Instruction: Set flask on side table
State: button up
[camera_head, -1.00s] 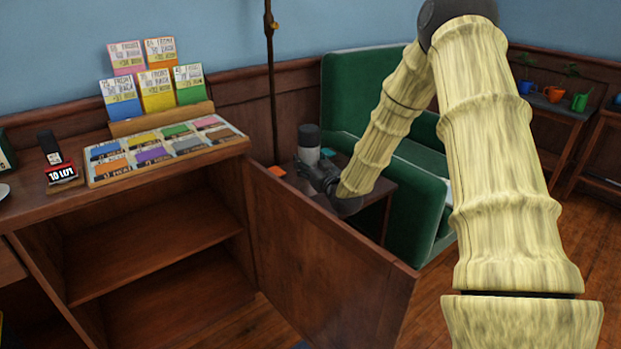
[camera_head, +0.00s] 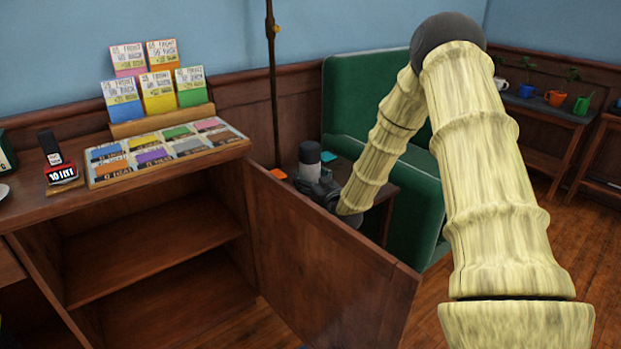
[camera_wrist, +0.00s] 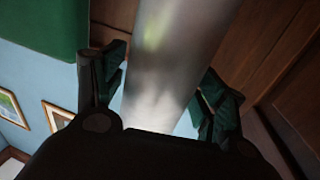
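The flask (camera_head: 310,157), a grey cylinder with a dark top, stands about upright in the head view beyond the open cabinet door. My gripper (camera_head: 318,186) is shut on it. In the wrist view the flask (camera_wrist: 170,70) fills the space between the two fingers of my gripper (camera_wrist: 163,88). The small dark side table (camera_head: 388,191) is beside the green bench, partly behind my arm. The flask is over or at the table's left part. Its base is hidden by my gripper, so I cannot tell whether it touches the top.
The open cabinet door (camera_head: 325,262) stands in front of the side table. An orange item (camera_head: 278,174) and a teal item (camera_head: 328,156) are near the flask. The green bench (camera_head: 350,92) is behind, and a thin pole (camera_head: 272,85) rises at left.

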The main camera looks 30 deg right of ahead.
dwell(0.3)
jog(key=shift+r, duration=0.15)
jog(key=s+a+p, duration=0.1)
jog(key=s, duration=1.1)
jog(key=shift+a+p, duration=0.2)
jog(key=shift+p, duration=0.1)
